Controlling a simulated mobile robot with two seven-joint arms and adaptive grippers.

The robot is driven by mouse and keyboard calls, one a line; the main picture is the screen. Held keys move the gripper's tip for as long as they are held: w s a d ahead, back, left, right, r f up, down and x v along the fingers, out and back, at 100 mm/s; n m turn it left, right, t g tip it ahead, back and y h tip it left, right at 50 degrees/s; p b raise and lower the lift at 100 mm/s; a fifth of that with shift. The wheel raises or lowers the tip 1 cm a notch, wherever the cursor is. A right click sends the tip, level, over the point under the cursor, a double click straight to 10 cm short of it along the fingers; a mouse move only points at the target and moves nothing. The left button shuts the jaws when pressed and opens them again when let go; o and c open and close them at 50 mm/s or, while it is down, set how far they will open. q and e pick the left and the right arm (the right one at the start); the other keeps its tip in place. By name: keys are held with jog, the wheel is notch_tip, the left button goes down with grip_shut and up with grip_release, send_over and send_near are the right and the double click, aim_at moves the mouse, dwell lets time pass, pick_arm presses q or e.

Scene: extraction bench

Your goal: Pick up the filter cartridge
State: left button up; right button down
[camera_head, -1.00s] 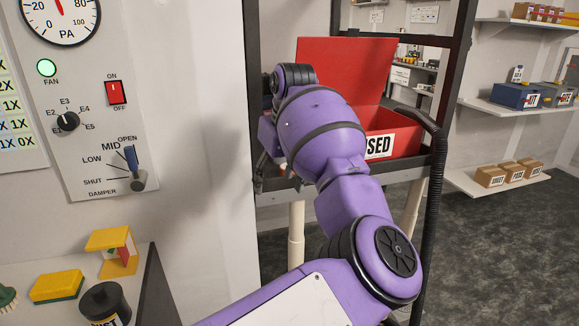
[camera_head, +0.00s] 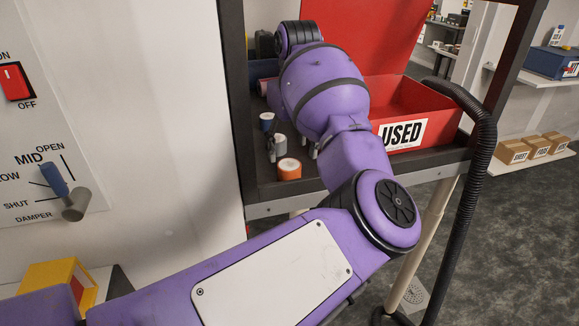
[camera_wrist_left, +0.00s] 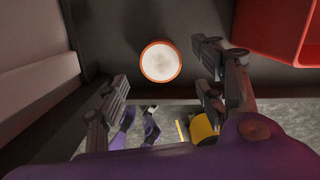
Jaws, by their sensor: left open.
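An orange cylinder with a pale round top (camera_head: 289,168), which looks like the filter cartridge, stands upright on the dark shelf of the cart (camera_head: 262,189). In the left wrist view the cartridge (camera_wrist_left: 160,62) is seen from above, its white top ringed in orange. My left gripper (camera_wrist_left: 163,62) is open, with one finger on each side of it in that view and nothing held. In the head view my arm partly hides the left gripper (camera_head: 292,148), whose fingers show just behind the cartridge. I cannot tell its height above it. My right gripper is not in view.
A dark post (camera_head: 235,90) rises at the shelf's left.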

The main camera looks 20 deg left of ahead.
aim_at(288, 165)
pick_arm(q)
jog(key=shift+s+f, duration=0.2)
jog(key=shift+f, duration=0.5)
jog(key=f, duration=0.4)
jog(key=shift+w+a+f+p, duration=0.35)
jog(key=shift+w+p, duration=0.05)
jog(key=shift+c, duration=0.5)
jog(key=c, duration=1.2)
